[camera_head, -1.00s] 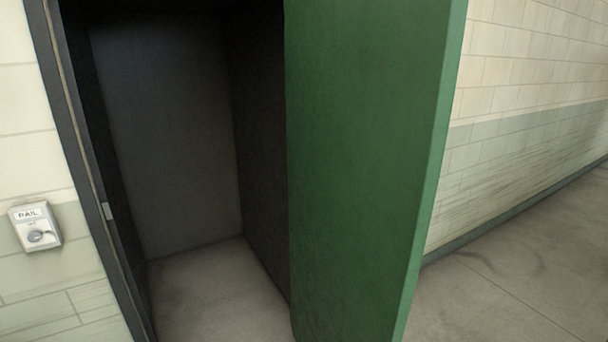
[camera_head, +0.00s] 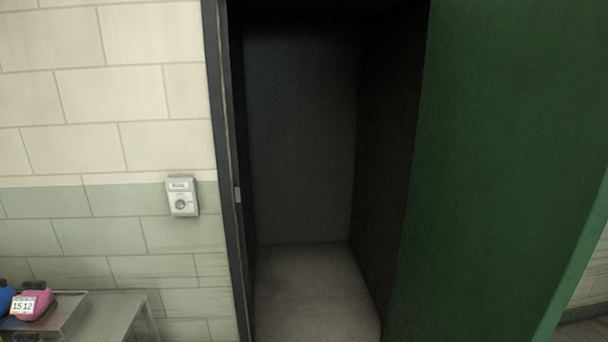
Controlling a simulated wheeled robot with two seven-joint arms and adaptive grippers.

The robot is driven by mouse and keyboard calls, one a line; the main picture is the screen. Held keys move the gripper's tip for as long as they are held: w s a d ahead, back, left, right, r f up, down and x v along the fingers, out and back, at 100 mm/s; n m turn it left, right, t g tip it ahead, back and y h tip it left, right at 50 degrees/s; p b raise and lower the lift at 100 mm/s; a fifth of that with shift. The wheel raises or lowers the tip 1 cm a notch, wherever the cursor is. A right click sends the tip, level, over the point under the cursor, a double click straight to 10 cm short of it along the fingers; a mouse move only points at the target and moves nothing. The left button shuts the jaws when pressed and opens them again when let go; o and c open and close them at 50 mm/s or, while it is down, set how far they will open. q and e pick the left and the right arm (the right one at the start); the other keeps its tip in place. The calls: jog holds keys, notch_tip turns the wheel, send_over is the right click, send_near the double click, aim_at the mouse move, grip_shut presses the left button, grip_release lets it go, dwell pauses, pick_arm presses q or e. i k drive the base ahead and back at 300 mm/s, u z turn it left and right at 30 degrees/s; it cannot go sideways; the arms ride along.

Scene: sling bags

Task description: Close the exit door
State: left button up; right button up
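The green exit door (camera_head: 500,180) stands open at the right of the head view, swung outward from the doorway. Its free edge is the lighter green strip at the lower right. No handle shows on the part in view. The dark door frame (camera_head: 228,170) runs down the left side of the opening, with a small metal plate (camera_head: 238,194) on it. Behind it is a dark recess (camera_head: 300,140) with a bare grey floor. Neither of my grippers shows in the head view.
A small white wall box (camera_head: 182,196) is mounted left of the frame. At the lower left, a low metal table (camera_head: 125,308) stands against the tiled wall, holding a pink bag (camera_head: 36,305) and a blue bag (camera_head: 6,298). The doorway floor is clear.

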aim_at(507, 212)
jog(key=u, duration=2.9)
jog(key=k, duration=2.1)
jog(key=z, duration=2.9)
jog(key=i, duration=0.4)
jog(key=u, duration=0.1)
